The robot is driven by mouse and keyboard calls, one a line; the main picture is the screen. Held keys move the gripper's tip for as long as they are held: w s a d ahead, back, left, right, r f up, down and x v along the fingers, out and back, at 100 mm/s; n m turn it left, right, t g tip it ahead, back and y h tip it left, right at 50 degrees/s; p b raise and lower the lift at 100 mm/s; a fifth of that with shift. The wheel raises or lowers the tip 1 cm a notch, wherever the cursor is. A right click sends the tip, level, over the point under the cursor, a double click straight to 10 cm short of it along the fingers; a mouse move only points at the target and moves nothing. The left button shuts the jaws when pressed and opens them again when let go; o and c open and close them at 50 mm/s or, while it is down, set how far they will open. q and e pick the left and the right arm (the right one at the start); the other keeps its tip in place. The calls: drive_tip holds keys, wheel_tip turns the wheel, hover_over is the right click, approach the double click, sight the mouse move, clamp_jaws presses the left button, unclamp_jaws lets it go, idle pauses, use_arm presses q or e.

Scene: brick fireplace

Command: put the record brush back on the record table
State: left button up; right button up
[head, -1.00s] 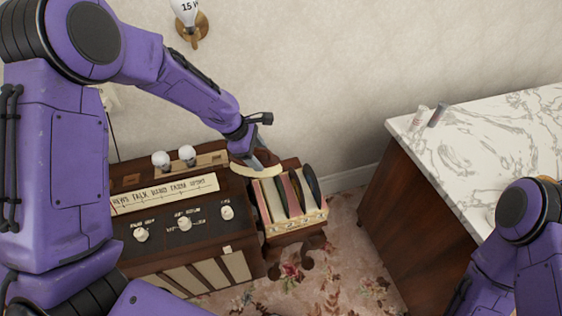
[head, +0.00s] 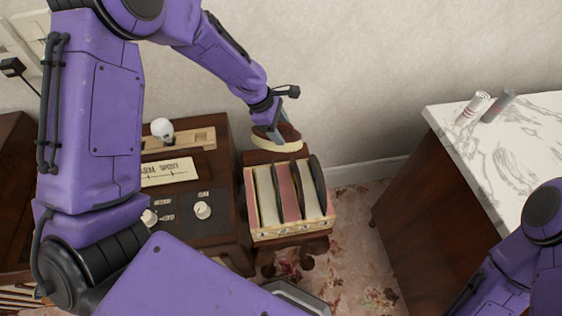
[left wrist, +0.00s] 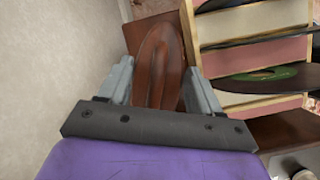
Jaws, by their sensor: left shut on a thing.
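The record brush (head: 278,143) has a brown wooden back and a pale cream underside. My left gripper (head: 270,134) is shut on it, with a finger on each side. In the left wrist view the brush (left wrist: 158,62) shows as a long brown oval between the fingers. The record table (head: 257,157) is a small dark wooden stand with curved legs. The brush is over its back part, behind the records; I cannot tell whether it touches the top. My right gripper is out of view; only part of that arm shows at lower right.
A record crate (head: 292,231) with several records fills the table's front. A large wooden radio (head: 205,228) with knobs stands close on the left. A marble-topped cabinet (head: 520,140) with two small cylinders (head: 473,108) is at right. The wall is close behind; carpet lies between.

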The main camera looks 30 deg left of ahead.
sight(263, 133)
use_arm(q)
wheel_tip(263, 133, down, 10)
drive_tip(key=shift+f+b, duration=0.15)
drive_tip(key=shift+b, duration=0.7)
drive_tip(key=o, duration=0.9)
drive_tip(key=shift+o, duration=0.2)
drive_tip(key=p+v, duration=0.2)
drive_tip(key=v, duration=1)
